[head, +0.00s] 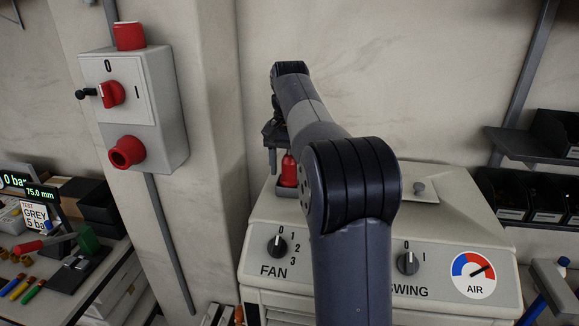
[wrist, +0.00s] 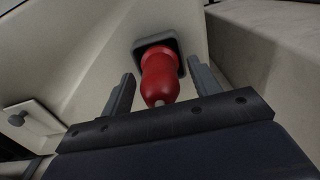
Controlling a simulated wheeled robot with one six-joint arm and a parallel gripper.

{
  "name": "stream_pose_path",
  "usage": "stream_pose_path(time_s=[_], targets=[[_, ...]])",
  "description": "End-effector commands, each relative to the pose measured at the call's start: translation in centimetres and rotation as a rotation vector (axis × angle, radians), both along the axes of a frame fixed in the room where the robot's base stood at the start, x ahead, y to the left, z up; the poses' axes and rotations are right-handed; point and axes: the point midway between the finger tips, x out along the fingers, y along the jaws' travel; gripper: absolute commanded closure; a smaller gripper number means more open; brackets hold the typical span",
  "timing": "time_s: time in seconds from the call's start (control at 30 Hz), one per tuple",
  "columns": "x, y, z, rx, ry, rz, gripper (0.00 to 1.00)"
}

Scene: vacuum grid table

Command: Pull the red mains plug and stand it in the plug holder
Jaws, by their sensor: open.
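The red mains plug (head: 288,170) stands upright in a dark grey square holder (head: 290,188) on top of the cream machine, partly hidden by my arm. In the wrist view the red plug (wrist: 160,78) sits in the grey holder's square rim (wrist: 142,46), a pale tip at its near end. My gripper (wrist: 162,88) is open, with one finger on each side of the plug and a visible gap to both. In the head view my gripper (head: 271,158) is just left of the plug, mostly hidden behind my arm.
A grey wall box (head: 165,105) carries a red rotary switch (head: 111,95) and a round red socket (head: 127,152) with nothing in it. The cream machine (head: 340,262) has FAN and SWING knobs and an AIR gauge. A cluttered bench stands left; shelves with dark bins stand right.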

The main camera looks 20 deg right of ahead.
Motion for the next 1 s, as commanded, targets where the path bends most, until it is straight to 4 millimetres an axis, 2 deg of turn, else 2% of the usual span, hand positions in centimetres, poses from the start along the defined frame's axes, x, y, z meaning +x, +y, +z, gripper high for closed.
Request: stream_pose_path(time_s=[0.5, 0.7, 1.0], targets=[[0.1, 0.0, 6.2, 0.000, -0.002, 0.000, 0.41], [0.0, 0.0, 7.2, -0.001, -0.001, 0.000, 0.41], [0.0, 0.0, 7.2, -0.001, -0.001, 0.000, 0.41]])
